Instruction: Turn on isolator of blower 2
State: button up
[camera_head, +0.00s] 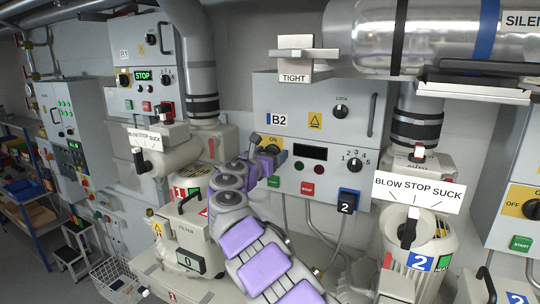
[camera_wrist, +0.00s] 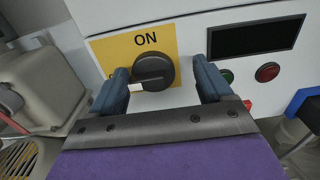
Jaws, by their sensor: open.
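The B2 cabinet (camera_head: 290,102) of blower 2 stands at the middle of the head view. Its isolator is a black rotary knob (camera_wrist: 155,70) on a yellow plate (camera_wrist: 108,46) marked ON at the top. The knob's white mark sits at its lower left, away from ON; the lettering on the left is mostly hidden. My gripper (camera_wrist: 162,84) is open, with one blue finger on each side of the knob. I cannot tell whether the fingers touch it. In the head view my gripper (camera_head: 264,158) covers most of the yellow plate (camera_head: 272,142).
A dark display (camera_head: 310,152), green and red buttons and a numbered selector (camera_head: 354,165) lie right of the isolator. A BLOW STOP SUCK valve (camera_head: 410,228) is at right. The B1 cabinet (camera_head: 130,50) and its grey pipes stand at left.

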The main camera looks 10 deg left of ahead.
jog(key=a, duration=0.2)
jog(key=f, duration=0.1)
jog(key=shift+w+a, duration=0.35)
jog(key=shift+a, duration=0.05)
jog(key=shift+o, duration=0.6)
jog(key=shift+d, duration=0.3)
jog(key=shift+s+d+r, duration=0.25)
jog(key=shift+s+d, duration=0.05)
jog(key=shift+d, duration=0.35)
jog(key=c, duration=0.3)
jog(key=shift+a, duration=0.3)
jog(key=c, duration=0.6)
jog(key=shift+c, duration=0.2)
